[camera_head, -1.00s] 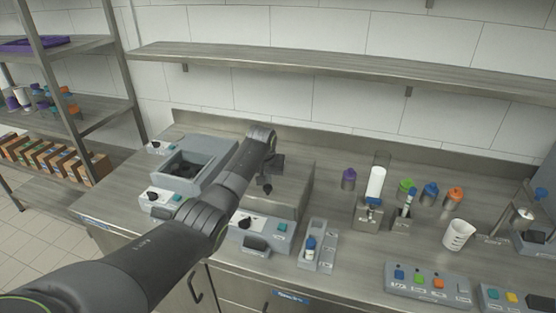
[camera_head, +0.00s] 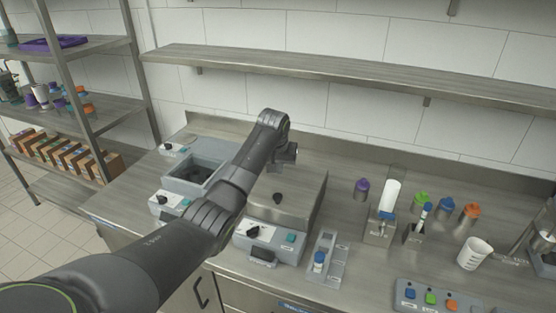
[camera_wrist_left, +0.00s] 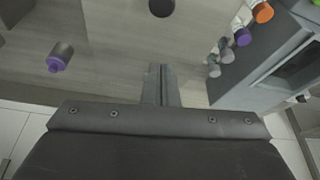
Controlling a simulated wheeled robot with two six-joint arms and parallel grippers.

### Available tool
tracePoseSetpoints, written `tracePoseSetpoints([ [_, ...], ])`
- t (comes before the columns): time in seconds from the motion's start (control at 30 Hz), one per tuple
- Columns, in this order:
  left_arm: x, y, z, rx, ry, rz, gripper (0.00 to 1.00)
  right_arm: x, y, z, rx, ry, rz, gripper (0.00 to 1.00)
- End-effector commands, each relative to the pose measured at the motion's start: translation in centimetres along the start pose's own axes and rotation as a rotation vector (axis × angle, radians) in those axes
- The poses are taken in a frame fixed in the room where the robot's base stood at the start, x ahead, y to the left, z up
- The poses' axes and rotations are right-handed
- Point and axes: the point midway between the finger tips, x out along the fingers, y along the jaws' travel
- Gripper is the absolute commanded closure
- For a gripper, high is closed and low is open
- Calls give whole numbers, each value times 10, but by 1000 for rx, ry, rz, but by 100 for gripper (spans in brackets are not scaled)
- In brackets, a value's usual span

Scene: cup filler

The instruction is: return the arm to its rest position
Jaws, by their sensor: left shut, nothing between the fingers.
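My left gripper (camera_head: 286,158) hangs from the dark arm that comes in from the left. It is above and behind the black knob on the metal lid (camera_head: 290,193) of a grey machine. In the left wrist view its two fingers (camera_wrist_left: 160,85) are together with nothing between them. The fingers are apart from everything around them. A black round knob (camera_wrist_left: 161,7) shows at the top of that view. My right gripper is not in view.
An open grey basin unit (camera_head: 197,172) stands left of the lidded machine. A small rack with a blue-capped vial (camera_head: 319,260), a purple-capped container (camera_head: 361,187), a white cylinder (camera_head: 389,196), a beaker (camera_head: 474,254) and a button box (camera_head: 432,298) stand right. A wall shelf (camera_head: 350,75) runs behind.

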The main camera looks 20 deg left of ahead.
Motion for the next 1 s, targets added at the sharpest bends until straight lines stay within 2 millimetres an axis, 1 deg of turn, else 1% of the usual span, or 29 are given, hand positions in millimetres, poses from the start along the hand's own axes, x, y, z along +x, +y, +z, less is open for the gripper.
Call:
tracePoseSetpoints([
  [0.03,-7,0,-1,0,6,0,100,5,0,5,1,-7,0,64],
  [0.13,-21,0,0,1,5,0,100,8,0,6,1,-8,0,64],
  [0.2,-30,0,-1,1,5,1,100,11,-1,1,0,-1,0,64],
  [0.3,-39,0,-1,1,4,1,100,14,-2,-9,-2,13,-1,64],
  [0.4,-43,0,0,0,1,0,100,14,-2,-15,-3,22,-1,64],
  [0.5,-44,0,0,1,1,0,100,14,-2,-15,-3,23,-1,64],
  [0.6,-37,-1,8,7,-2,-2,100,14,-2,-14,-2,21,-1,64],
  [0.67,-26,-3,19,16,-4,-5,100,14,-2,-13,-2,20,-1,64],
  [0.77,-1,-9,50,39,-9,-12,100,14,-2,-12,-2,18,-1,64],
  [0.8,10,-12,65,52,-10,-14,100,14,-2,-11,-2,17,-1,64],
  [0.87,26,-16,92,70,-13,-17,100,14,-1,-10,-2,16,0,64],
  [0.9,34,-20,109,81,-13,-18,100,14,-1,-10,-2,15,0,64],
  [0.97,46,-24,135,98,-13,-20,100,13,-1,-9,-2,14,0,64],
  [1.0,52,-28,152,107,-13,-20,100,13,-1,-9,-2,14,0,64],
])
